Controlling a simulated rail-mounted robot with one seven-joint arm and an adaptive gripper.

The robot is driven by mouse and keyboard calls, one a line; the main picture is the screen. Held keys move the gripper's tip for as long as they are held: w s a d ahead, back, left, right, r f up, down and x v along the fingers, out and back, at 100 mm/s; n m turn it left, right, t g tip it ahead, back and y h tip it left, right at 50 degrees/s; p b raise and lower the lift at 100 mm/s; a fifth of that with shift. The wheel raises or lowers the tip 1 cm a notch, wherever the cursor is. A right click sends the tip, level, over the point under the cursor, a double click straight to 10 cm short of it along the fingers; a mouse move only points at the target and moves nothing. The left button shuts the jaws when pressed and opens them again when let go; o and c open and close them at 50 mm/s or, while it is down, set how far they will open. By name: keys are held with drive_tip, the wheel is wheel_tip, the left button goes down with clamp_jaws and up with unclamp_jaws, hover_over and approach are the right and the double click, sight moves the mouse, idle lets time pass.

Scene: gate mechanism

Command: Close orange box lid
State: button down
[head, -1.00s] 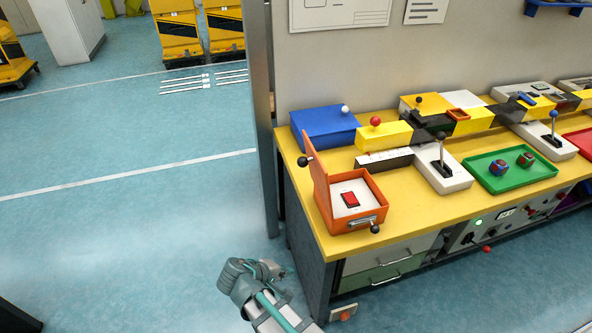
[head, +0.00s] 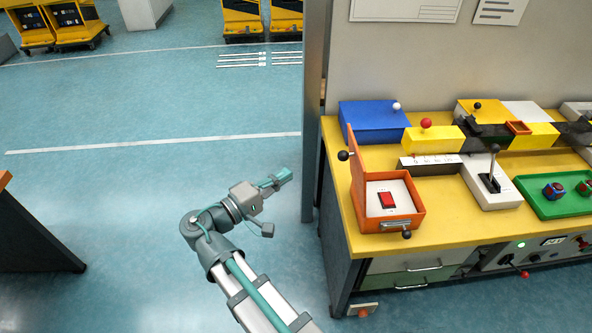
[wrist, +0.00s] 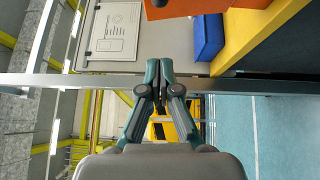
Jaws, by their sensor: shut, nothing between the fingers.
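The orange box (head: 388,208) stands at the near left end of the yellow table, with a red switch on a white panel inside. Its orange lid (head: 357,178) stands open and upright on the left side, with a black ball knob (head: 343,156) on its outer face. My gripper (head: 288,174) is left of the table and the lid, apart from both, over the floor. In the wrist view my gripper (wrist: 159,66) is shut and empty, with its fingertips together. Part of the orange box (wrist: 180,8) shows at the top edge there.
A grey post (head: 314,110) stands at the table's left end, close to my gripper. A blue box (head: 372,122) sits behind the orange box. A lever unit (head: 490,185) and a green tray (head: 560,200) lie to the right. The floor left of the table is open.

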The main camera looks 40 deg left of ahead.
drive_tip(key=w+d+p, duration=0.4)
drive_tip(key=w, duration=0.7)
drive_tip(key=shift+d+r, duration=0.2)
drive_tip(key=shift+r, duration=0.1)
drive_tip(key=shift+w, duration=0.1)
drive_tip(key=shift+r, duration=0.1)
